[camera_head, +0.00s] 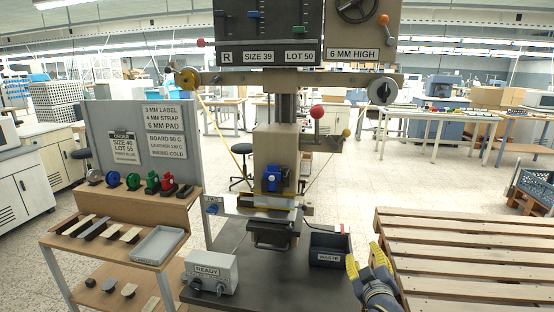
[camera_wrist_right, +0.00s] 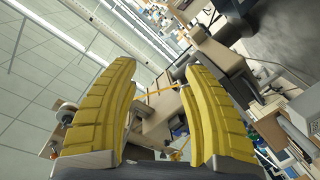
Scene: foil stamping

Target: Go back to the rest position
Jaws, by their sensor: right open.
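My right gripper (camera_head: 364,262) is at the lower right of the head view, with yellow fingers apart and nothing between them. It is beside the black waste bin (camera_head: 329,258), to its right, and left of the wooden pallet. In the right wrist view its two yellow fingers (camera_wrist_right: 158,110) stand wide apart, with the stamping machine behind them, tilted in the picture. The foil stamping machine (camera_head: 268,150) stands in the middle of the head view on a dark bench. My left gripper is not in either view.
A shelf rack (camera_head: 130,200) on the left holds foil rolls, several strips and a grey tray (camera_head: 160,245). A grey box marked READY (camera_head: 212,268) sits on the bench front. A slatted wooden pallet (camera_head: 470,250) fills the right side, close to my right arm.

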